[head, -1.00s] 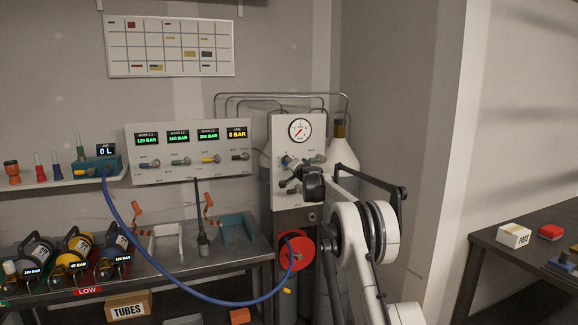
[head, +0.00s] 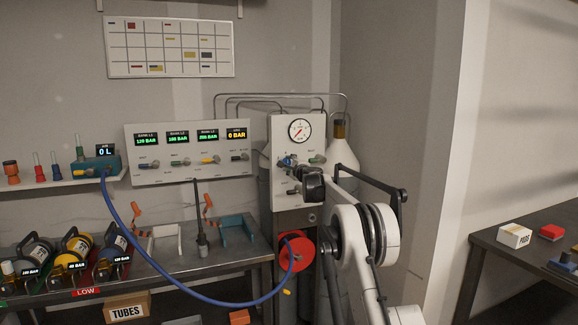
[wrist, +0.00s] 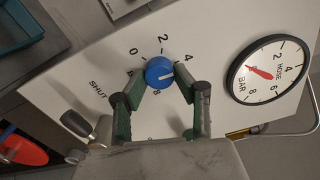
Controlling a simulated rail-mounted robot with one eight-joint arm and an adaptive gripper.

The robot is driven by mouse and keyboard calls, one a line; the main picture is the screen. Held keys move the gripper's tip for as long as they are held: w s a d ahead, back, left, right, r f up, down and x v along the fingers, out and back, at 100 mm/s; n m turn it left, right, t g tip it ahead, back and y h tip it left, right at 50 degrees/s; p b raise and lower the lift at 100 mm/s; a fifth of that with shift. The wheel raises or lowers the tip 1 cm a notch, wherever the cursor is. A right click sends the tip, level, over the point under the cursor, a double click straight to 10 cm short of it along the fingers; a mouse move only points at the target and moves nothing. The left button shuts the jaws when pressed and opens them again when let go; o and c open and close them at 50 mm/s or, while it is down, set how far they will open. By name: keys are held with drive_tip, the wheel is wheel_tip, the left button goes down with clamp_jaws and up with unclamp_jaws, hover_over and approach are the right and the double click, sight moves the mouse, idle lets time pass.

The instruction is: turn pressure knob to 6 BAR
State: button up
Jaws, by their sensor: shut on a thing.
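The blue pressure knob (wrist: 159,72) sits on the white panel (wrist: 90,70). Its white mark points to the right in the wrist view, below the printed 4; the scale beyond it is partly hidden by my finger. My gripper (wrist: 160,84) is shut on the knob, a finger on each side. In the head view my gripper (head: 294,166) is at the panel and mostly hides the knob. The round hose gauge (wrist: 268,70) has its red needle towards the low end; it also shows in the head view (head: 300,130).
A lever by the word SHUT (wrist: 76,123) is left of my gripper. A red reel (head: 296,253) with a blue hose (head: 190,297) is below the panel. The display panel (head: 180,150) at left shows 0 BAR on its yellow screen. A white cylinder (head: 343,152) stands behind.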

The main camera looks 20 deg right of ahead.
drive_tip(key=m, duration=0.5)
drive_tip(key=shift+m, duration=0.3)
drive_tip(key=m, duration=0.5)
drive_tip(key=shift+f, duration=0.1)
drive_tip(key=shift+m, duration=0.4)
drive_tip(key=o, duration=1.1)
drive_tip(key=shift+s, duration=0.15)
drive_tip(key=s, duration=0.7)
drive_tip(key=s+a, duration=0.1)
drive_tip(key=s, duration=0.3)
drive_tip(key=shift+s, duration=0.35)
